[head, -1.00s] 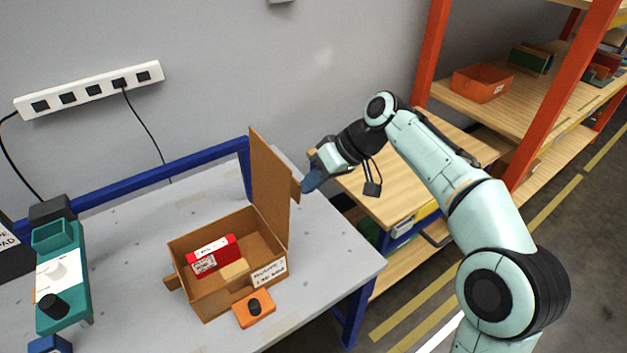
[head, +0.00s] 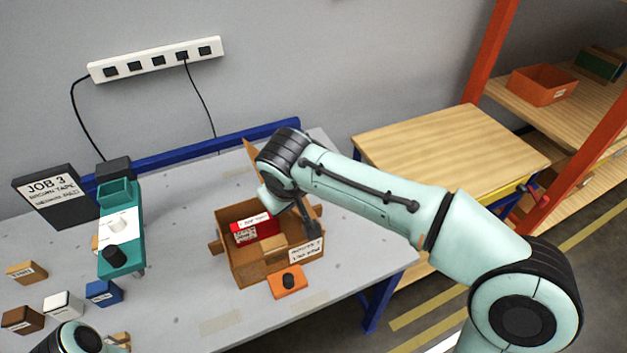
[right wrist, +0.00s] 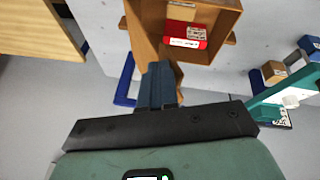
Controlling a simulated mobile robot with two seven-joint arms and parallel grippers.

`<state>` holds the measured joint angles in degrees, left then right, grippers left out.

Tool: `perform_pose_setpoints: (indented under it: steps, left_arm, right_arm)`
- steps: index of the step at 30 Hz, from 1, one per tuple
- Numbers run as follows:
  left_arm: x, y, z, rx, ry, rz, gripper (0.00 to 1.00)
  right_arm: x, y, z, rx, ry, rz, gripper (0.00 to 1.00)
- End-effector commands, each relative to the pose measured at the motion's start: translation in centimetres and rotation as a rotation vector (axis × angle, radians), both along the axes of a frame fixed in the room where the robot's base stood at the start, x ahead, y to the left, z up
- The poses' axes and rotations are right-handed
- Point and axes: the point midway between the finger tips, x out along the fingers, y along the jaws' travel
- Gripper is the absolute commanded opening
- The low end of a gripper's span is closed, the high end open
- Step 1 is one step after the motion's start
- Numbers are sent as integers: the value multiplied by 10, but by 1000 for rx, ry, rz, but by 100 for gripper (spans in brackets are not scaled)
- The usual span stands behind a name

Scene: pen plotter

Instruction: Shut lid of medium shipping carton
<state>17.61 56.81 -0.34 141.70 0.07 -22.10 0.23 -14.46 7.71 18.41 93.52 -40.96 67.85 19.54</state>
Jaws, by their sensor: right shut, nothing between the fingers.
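The carton (head: 231,268) is an open brown box on the grey table, with a white label on its front. A red box (head: 245,232) lies inside. Its lid (head: 251,152) stands raised at the back, mostly hidden behind my right arm in the head view. In the right wrist view the lid (right wrist: 139,35) shows as a brown panel beside the open carton (right wrist: 222,17). My right gripper (right wrist: 158,72) is shut and empty, with its dark blue fingertips close to the lid; I cannot tell whether they touch. My left gripper is out of view.
An orange block with a black knob (head: 289,281) sits right at the carton's front. A teal device (head: 119,225), a dark sign (head: 55,197) and several small boxes stand to the left. A wooden bench (head: 450,150) and shelving are at the right.

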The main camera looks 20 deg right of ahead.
Motion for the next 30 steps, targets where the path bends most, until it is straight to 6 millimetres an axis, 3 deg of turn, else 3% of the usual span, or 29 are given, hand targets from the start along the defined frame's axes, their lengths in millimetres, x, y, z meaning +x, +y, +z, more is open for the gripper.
perform_pose_setpoints:
  steps: [6,15,25,30]
  left_arm:
    - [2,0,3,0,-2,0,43]
    - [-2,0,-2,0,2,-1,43]
    - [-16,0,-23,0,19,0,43]
    - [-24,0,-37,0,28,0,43]
  right_arm:
    - [-4,46,-29,-209,-13,10,0]
    - [-9,94,-80,-496,-37,5,0]
    - [-11,123,-145,-787,-60,1,0]
    - [-11,128,-170,-781,-60,-3,0]
